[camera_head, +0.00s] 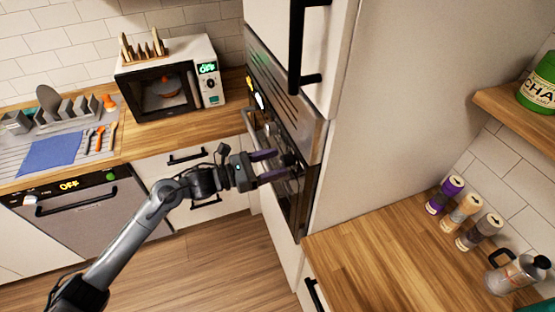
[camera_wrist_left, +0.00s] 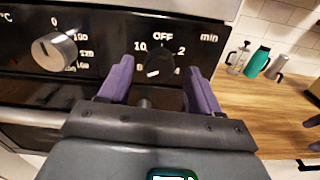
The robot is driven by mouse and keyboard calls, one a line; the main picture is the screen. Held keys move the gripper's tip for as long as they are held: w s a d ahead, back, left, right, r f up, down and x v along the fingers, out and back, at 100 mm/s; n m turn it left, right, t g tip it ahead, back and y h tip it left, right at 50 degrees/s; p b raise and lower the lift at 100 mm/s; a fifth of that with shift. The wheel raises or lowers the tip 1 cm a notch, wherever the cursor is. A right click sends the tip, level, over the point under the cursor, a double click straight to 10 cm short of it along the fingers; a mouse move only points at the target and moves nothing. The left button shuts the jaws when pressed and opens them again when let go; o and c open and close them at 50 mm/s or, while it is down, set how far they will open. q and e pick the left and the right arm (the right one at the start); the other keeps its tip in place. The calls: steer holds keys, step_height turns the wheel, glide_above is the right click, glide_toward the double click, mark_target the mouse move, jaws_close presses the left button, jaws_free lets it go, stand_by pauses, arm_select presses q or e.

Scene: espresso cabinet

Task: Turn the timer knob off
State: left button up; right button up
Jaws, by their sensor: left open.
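The timer knob (camera_wrist_left: 158,66) is a small black dial on the dark oven panel (camera_wrist_left: 95,35), under an OFF label with 10 and 2 at its sides. A pale mark shows low on its face; I cannot tell exactly where it points. My left gripper (camera_head: 280,163) is open at the oven front in the head view. In the left wrist view its purple fingers stand either side of the timer knob, one left and one right. I cannot tell whether they touch it. The knob is hard to make out in the head view.
A silver temperature knob (camera_wrist_left: 55,51) sits left of the timer. A black handle (camera_head: 308,45) hangs on the cabinet door above the oven. The right wooden counter (camera_head: 375,262) holds several jars and a metal pot (camera_head: 516,275). A microwave (camera_head: 170,78) stands behind left.

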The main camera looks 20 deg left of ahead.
arm_select(q)
steer(key=shift+x, duration=0.8)
arm_select(e)
steer(key=shift+r, duration=0.15)
arm_select(q)
steer(key=c, duration=1)
arm_select(e)
steer(key=shift+d, duration=0.1)
arm_select(q)
steer(key=shift+c, duration=0.2)
